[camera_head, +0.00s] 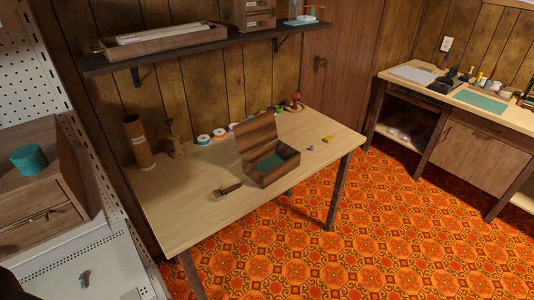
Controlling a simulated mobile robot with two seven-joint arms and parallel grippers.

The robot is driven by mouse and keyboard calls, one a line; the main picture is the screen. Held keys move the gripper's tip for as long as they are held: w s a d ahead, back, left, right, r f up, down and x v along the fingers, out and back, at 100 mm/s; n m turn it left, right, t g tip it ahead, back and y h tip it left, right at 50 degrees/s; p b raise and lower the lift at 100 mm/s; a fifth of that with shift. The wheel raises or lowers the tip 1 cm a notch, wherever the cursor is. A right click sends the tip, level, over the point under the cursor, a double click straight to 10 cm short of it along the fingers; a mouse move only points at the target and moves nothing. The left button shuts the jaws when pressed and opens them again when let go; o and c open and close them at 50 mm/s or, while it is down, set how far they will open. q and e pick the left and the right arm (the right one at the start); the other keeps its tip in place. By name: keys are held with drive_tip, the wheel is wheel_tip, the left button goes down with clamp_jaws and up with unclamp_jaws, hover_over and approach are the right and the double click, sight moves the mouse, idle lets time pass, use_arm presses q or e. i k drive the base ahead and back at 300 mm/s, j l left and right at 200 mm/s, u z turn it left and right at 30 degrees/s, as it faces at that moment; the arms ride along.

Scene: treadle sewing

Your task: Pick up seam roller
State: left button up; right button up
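What looks like the seam roller (229,189) lies on the light wooden table, near its front edge. It has a dark brown handle pointing right and a small metallic head at its left end. It lies just left of an open wooden box (278,173), apart from it as far as I can see. The roller is small in the view, so its details are hard to tell. Neither of my grippers shows in the head view.
The table (184,220) has free room at its front left. A brown cylinder (137,141) and several spools (203,139) stand along its back. A shelf (160,52) hangs above. A white unit (115,255) stands at left and a workbench (435,94) at right.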

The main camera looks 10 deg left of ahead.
sight(228, 190)
drive_tip(key=i+u, duration=0.15)
drive_tip(key=u, duration=0.2)
drive_tip(key=i+l+u, duration=0.15)
drive_tip(key=u, duration=0.15)
drive_tip(key=i+l+u, duration=0.1)
drive_tip(key=u, duration=0.25)
drive_tip(key=i+l+u, duration=0.1)
drive_tip(key=i+l, duration=0.25)
drive_tip(key=i+l+u, duration=0.1)
drive_tip(key=i+l, duration=0.25)
drive_tip(key=l, duration=0.2)
drive_tip(key=i+l+u, duration=0.1)
drive_tip(key=i+l, duration=0.2)
drive_tip(key=l, duration=0.2)
